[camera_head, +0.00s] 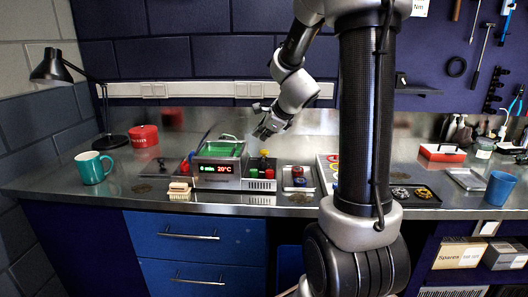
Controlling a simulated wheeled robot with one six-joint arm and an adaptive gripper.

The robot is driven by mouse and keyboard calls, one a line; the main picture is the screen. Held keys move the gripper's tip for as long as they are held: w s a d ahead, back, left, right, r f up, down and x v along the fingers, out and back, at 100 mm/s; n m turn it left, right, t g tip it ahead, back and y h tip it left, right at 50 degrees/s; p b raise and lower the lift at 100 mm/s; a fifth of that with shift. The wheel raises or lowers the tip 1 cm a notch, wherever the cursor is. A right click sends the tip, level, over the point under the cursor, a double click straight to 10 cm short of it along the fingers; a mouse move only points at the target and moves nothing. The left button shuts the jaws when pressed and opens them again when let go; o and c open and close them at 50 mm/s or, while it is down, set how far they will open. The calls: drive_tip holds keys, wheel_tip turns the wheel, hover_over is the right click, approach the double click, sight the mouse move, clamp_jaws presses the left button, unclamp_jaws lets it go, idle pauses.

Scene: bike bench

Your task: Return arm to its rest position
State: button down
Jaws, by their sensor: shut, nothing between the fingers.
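My arm rises in the middle right of the head view and bends over to the left. My gripper (264,130) hangs at its end above the back of the steel bench (110,196). It is shut and empty, small and dark in the picture.
A teal mug (93,168), black lamp (58,70) and red container (144,136) stand at left. A brush (179,190) lies near the front edge. A small tray (298,179) is right of the device. A blue mug (500,188) and red box (441,153) are far right.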

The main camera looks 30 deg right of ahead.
drive_tip(key=shift+r, duration=0.45)
idle(0.3)
